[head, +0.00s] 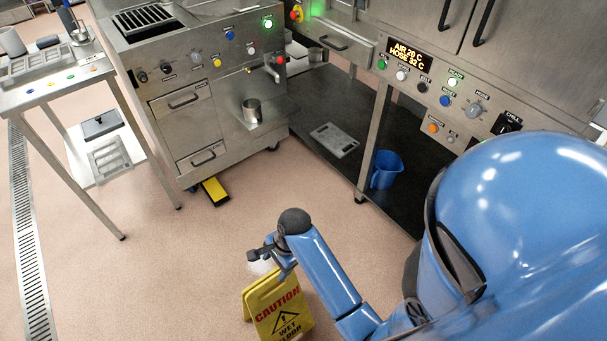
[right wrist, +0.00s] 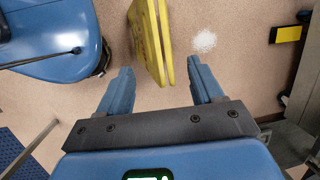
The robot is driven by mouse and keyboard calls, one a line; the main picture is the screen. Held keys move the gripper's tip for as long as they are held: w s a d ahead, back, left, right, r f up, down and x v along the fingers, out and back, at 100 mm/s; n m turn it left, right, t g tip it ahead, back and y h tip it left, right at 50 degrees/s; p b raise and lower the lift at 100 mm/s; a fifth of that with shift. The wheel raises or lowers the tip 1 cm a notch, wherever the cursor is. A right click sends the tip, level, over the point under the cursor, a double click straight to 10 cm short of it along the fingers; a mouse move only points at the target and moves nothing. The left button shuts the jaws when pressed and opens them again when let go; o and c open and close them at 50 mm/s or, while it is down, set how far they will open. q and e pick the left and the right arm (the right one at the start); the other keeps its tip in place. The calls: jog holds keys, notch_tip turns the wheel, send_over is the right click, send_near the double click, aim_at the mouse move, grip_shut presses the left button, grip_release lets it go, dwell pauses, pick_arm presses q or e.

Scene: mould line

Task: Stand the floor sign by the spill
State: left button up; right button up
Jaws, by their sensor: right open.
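The yellow floor sign (head: 279,308) stands on the floor at the bottom of the head view, reading CAUTION WET FLOOR. In the right wrist view the sign (right wrist: 152,40) appears from above as two yellow panels with a narrow gap. A small whitish spill (head: 262,267) lies just behind the sign, partly hidden by my right gripper (head: 268,250). In the right wrist view the spill (right wrist: 204,41) lies to the right of the sign, apart from it. My right gripper (right wrist: 158,88) is open and empty, with the sign beyond and between its fingers. My left gripper is not in view.
A steel cabinet (head: 215,120) and a steel bench with a dark lower shelf (head: 320,165) stand at the back. A blue jug (head: 386,170) is on that shelf. A yellow and black item (head: 215,191) lies under the cabinet. A floor drain (head: 28,240) runs at left. Floor between is clear.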

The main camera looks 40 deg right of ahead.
jog(key=s+d+r+n+t+h, duration=0.1)
jog(key=s+r+n+t, duration=0.5)
jog(key=r+n+t, duration=0.2)
jog(key=s+d+r+n+t+h, duration=0.1)
jog(key=s+d+r+n+t, duration=0.1)
jog(key=s+r+n+t, duration=0.5)
notch_tip(320, 180, up, 3)
jog(key=shift+d+r+n+t+h, duration=0.2)
jog(key=shift+n+t+h, duration=0.2)
jog(key=shift+n+t, duration=0.5)
jog(key=shift+c, duration=0.5)
